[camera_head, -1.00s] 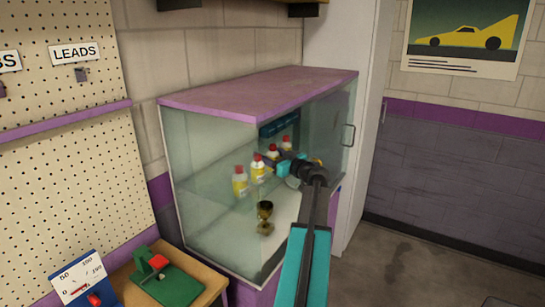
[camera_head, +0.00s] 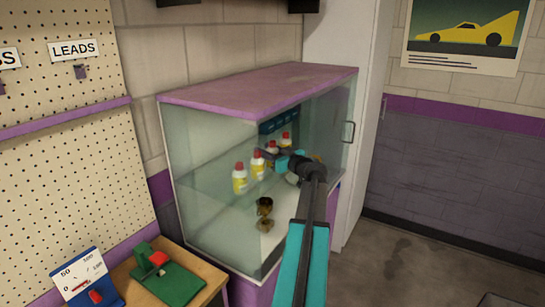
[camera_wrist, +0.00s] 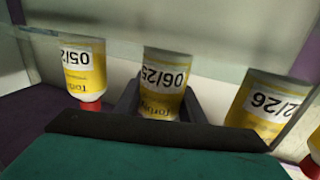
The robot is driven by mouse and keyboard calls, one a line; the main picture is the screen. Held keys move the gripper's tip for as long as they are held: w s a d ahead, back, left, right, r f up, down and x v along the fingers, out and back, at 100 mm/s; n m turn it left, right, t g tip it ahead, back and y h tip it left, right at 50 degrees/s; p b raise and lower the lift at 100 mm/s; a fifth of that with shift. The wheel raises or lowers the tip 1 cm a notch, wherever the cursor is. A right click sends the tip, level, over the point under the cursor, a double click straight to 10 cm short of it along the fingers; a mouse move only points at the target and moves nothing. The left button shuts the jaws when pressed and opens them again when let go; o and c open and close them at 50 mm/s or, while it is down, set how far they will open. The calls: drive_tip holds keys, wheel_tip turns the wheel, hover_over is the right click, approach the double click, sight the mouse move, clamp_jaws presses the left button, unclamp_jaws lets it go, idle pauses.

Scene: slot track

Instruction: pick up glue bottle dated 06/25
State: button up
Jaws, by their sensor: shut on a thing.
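The glue bottle dated 06/25 (camera_wrist: 165,80) is yellow and white and stands between the two fingers of my gripper (camera_wrist: 160,103) in the wrist view, where everything appears upside down. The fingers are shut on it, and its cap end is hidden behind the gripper. In the head view my gripper (camera_head: 274,157) reaches into the glass cabinet at the row of red-capped bottles, and the held bottle (camera_head: 272,147) is partly covered by it. I cannot tell whether it is clear of the shelf. A bottle reading 05/2 (camera_wrist: 83,65) and one reading 2/26 (camera_wrist: 268,103) flank it.
The cabinet (camera_head: 255,88) has a purple top, glass walls and a handle (camera_head: 347,132) at right. Two bottles (camera_head: 240,178) (camera_head: 258,165) stand left of the gripper, one (camera_head: 286,139) behind. A gold trophy (camera_head: 264,207) stands below. A green tool (camera_head: 165,275) is outside.

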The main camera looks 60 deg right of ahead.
drive_tip(key=shift+r, duration=0.2)
drive_tip(key=shift+r+b, duration=1.05)
drive_tip(key=shift+r, duration=0.45)
drive_tip(key=s+r+b, duration=0.1)
drive_tip(key=s+b, duration=0.3)
drive_tip(key=s, duration=1.2)
drive_tip(key=shift+r+b, duration=0.3)
drive_tip(key=shift+b, duration=0.05)
drive_tip(key=shift+a, duration=0.1)
